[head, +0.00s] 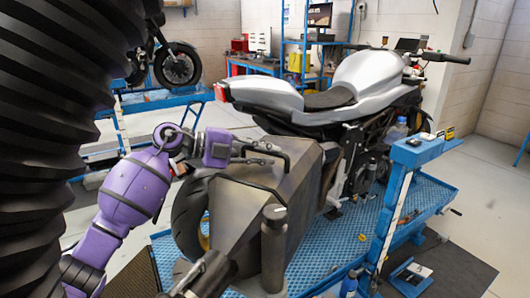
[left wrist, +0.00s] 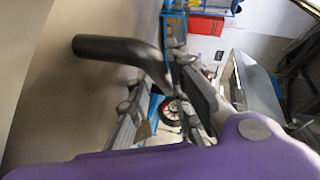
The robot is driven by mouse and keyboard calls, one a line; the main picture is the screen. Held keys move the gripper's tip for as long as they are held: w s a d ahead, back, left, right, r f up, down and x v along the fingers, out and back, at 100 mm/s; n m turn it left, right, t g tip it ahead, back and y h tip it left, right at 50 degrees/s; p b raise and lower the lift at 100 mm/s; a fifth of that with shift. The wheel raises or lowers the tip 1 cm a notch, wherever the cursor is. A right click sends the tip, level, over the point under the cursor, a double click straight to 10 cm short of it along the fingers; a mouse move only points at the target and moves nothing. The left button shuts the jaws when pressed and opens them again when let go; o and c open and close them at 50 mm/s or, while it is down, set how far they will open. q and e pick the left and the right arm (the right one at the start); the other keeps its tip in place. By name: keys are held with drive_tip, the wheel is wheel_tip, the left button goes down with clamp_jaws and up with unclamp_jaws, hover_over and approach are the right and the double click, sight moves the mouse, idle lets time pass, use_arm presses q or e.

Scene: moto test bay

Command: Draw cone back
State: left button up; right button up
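The cone is a large grey faceted shell (head: 265,195) behind the rear of the silver motorcycle (head: 365,85). A black bent handle (head: 277,158) stands out from its upper side. In the left wrist view the cone's surface (left wrist: 40,110) fills the left, and the handle (left wrist: 110,48) bends down towards the fingers. My left gripper (head: 260,150) is at the handle; its fingers (left wrist: 165,110) are apart with a gap between them. I cannot tell whether they touch the handle.
The motorcycle stands on a blue lift platform (head: 425,197) with a blue post (head: 395,200) on the right. A grey cylinder (head: 273,245) stands at the cone's near side. Another motorcycle wheel (head: 178,67) is at the back left. Pale floor shows left of the lift.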

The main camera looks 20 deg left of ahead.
use_arm(q)
drive_tip(key=shift+o, duration=1.1)
drive_tip(key=shift+s, duration=0.15)
drive_tip(key=shift+r, duration=0.1)
drive_tip(key=shift+a, duration=0.1)
drive_tip(key=v, duration=1.1)
drive_tip(key=shift+s+a+r, duration=0.15)
drive_tip(key=shift+s+a, duration=0.1)
drive_tip(key=shift+a, duration=0.05)
